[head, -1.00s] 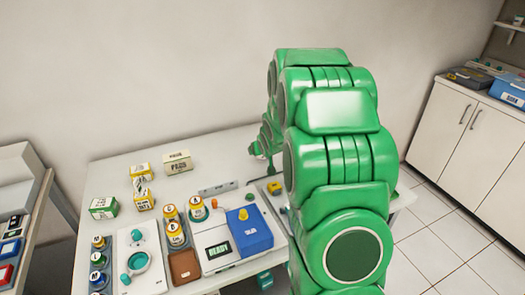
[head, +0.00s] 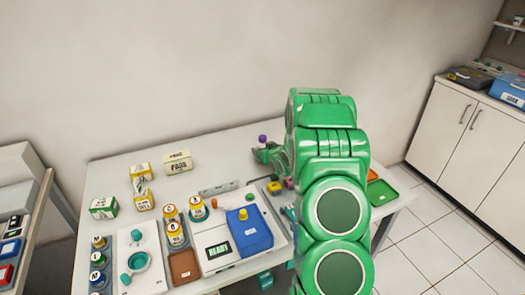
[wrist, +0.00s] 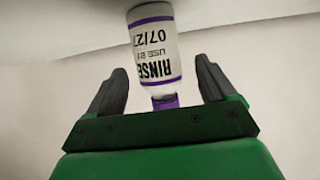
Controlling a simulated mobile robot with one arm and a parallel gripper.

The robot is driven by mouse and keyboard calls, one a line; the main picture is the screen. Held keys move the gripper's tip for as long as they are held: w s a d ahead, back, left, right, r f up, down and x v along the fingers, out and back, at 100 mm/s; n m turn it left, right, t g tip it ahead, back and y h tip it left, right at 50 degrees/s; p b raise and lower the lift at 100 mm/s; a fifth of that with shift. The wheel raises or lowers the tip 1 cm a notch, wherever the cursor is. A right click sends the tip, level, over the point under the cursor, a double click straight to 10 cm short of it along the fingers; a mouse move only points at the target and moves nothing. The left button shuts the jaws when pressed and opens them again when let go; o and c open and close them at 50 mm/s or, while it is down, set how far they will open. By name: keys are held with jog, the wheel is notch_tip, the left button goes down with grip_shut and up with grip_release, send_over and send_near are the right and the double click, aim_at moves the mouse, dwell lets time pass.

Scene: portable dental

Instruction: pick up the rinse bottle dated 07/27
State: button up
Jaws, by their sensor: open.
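The rinse bottle (wrist: 154,48) is white with purple bands and a purple cap. Its label reads RINSE, USE BY 07/27, upside down in the wrist view. My gripper (wrist: 161,77) is open, with one dark finger on each side of the bottle's cap end. Gaps show between the bottle and both fingers. In the head view the bottle's purple cap (head: 262,139) shows just above my green gripper (head: 266,154) at the back right of the table. The rest of the bottle is mostly hidden there.
The white table (head: 125,172) holds yellow and green boxes, several labelled bottles, a blue case (head: 250,230) and a device reading READY (head: 217,249). A yellow item (head: 274,187) lies close in front of my gripper. A green tray (head: 381,192) is at the right.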

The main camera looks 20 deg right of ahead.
aim_at(261, 147)
jog(key=shift+w, duration=0.15)
jog(key=shift+x, duration=2)
jog(key=shift+w+f, duration=0.1)
jog(key=shift+w, duration=0.2)
jog(key=shift+c, duration=0.5)
jog(key=c, duration=1.1)
jog(key=shift+o, duration=0.2)
